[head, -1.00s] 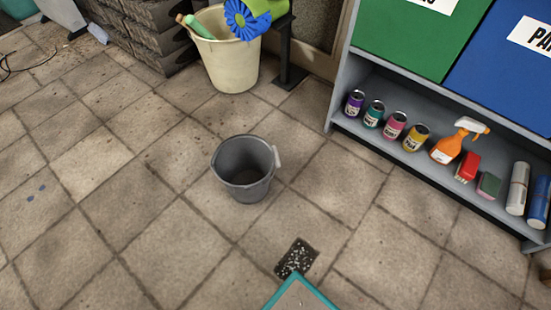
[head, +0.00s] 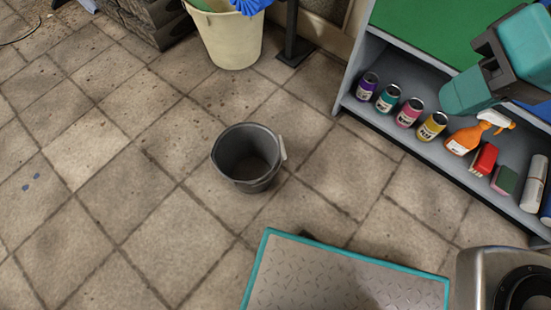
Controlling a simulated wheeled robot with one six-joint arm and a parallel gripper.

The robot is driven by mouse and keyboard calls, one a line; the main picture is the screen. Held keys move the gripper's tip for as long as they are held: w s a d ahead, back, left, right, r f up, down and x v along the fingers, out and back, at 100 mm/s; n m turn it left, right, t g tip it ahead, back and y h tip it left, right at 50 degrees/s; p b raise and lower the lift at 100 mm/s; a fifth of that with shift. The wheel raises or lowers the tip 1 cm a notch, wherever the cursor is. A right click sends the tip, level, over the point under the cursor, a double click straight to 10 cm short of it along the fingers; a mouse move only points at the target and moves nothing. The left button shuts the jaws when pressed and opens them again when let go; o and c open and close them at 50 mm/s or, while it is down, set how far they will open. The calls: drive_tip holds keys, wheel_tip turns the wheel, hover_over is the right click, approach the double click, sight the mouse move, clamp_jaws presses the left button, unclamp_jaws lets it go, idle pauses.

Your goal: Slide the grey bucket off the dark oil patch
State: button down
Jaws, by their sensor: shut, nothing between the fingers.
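The grey bucket (head: 247,158) stands upright on the tiled floor near the middle of the head view. It looks empty, and a pale grip on its handle hangs at its right side. Only a shadow shows around its foot. A small dark sliver of a floor patch (head: 308,236) shows past the edge of my teal-rimmed deck, nearer to me than the bucket and apart from it. The rest of that patch is hidden, and I cannot tell if it is oil. Teal and dark parts of my arm show at the upper right, away from the bucket. I cannot make out my gripper.
A cream bin (head: 229,38) stands behind the bucket. At the right, a grey shelf unit (head: 388,127) holds several paint tins (head: 409,112), an orange spray bottle (head: 474,137) and a red brush (head: 484,159). The floor left of the bucket is clear.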

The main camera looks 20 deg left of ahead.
drive_tip(key=w+a+f+m+y+b, duration=0.1)
drive_tip(key=w+a+f+m, duration=0.2)
drive_tip(key=f, duration=0.3)
drive_tip(key=w+a+f+m+y, duration=0.1)
drive_tip(key=w+a+f+m, duration=0.2)
drive_tip(key=f+m, duration=0.15)
drive_tip(key=a+f+m+y+b, duration=0.3)
drive_tip(key=f+m, duration=1.3)
drive_tip(key=f, duration=1.4)
drive_tip(key=a+f+h+b, duration=0.1)
drive_tip(key=a+f+b, duration=0.5)
drive_tip(key=a, duration=0.5)
drive_tip(key=shift+w+a+f+t+b, duration=0.2)
drive_tip(key=shift+w+f+t+b, duration=0.2)
drive_tip(key=shift+b, duration=0.3)
drive_tip(key=shift+a, duration=0.1)
